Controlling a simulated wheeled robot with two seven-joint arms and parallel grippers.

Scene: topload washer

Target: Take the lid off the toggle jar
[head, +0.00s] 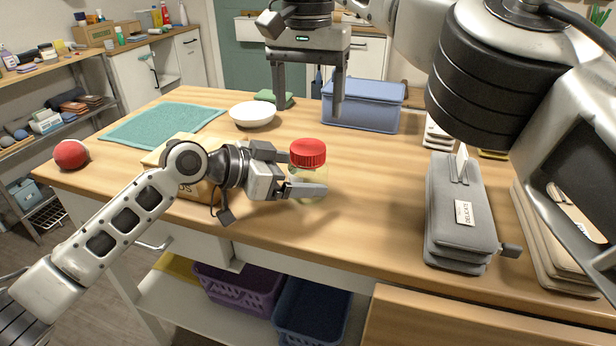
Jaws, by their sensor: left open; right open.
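A clear jar with a red lid (307,152) stands upright on the wooden table. Its glass body (312,174) shows between and behind the fingers of my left gripper (307,174). The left gripper is open, with its fingers around the jar's body below the lid; whether they touch the glass I cannot tell. The lid sits on the jar. My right gripper (308,100) is open and empty, pointing down above and behind the jar, its fingertips higher in the picture than the lid.
A white bowl (253,115), a teal towel (160,125) and a blue lidded bin (362,105) stand behind the jar. A yellowish box (180,150) lies beside my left arm. A grey pouch labelled DELICATE (458,210) is at right. A red ball (70,154) sits at the left edge.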

